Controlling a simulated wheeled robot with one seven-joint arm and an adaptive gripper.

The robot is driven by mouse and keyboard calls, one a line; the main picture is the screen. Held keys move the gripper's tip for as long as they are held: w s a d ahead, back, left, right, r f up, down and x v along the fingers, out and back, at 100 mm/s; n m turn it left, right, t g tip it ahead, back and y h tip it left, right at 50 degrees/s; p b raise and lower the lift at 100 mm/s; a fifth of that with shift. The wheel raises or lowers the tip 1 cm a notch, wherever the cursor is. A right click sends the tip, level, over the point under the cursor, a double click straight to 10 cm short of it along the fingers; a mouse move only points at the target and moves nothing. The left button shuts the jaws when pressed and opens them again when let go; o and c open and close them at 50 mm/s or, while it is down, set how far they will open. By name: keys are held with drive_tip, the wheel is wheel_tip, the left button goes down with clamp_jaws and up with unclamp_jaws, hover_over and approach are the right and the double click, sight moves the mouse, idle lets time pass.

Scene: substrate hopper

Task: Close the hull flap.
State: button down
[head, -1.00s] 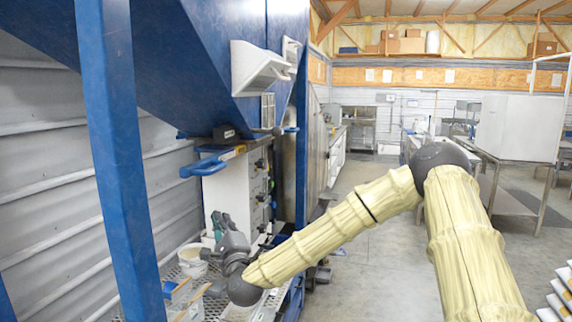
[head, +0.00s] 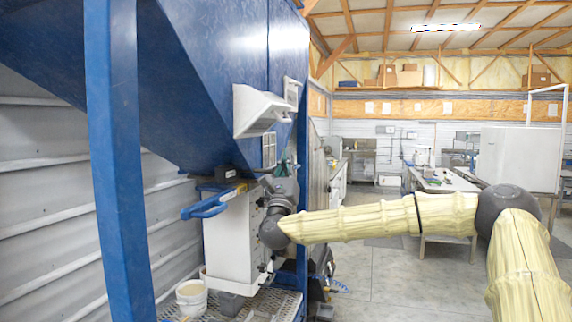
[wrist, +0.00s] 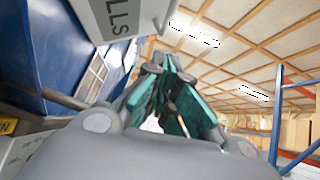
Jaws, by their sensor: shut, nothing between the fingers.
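The hull flap appears to be the white, wedge-shaped piece (head: 258,110) on the blue hopper's side. It juts outward and looks open. In the wrist view, a light grey panel (wrist: 115,18) at the top left carries large dark letters, partly cut off, and seems to be the same flap. My gripper (head: 285,169) is below and slightly right of the flap in the head view, apart from it. Its teal fingers (wrist: 168,68) are shut and empty, pointing upward in the wrist view. The flap's hinge is not clear.
A blue post (head: 118,160) stands at the left front. A blue handle (head: 208,204) sticks out by the white cabinet (head: 228,240) below the hopper. A second, smaller white piece (head: 292,90) sits right of the flap. A bucket (head: 190,297) stands low. The floor at right is open.

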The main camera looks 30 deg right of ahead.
wheel_tip(320, 180, up, 7)
drive_tip(key=w+d+p, duration=0.1)
drive_tip(key=w+p, duration=0.1)
drive_tip(key=p, duration=0.2)
drive_tip(key=shift+w+d, duration=0.3)
drive_tip(key=shift+w+a+r+n+t+y+b, duration=0.15)
drive_tip(key=shift+n+t+y+b, duration=0.15)
drive_tip(key=shift+n, duration=0.2)
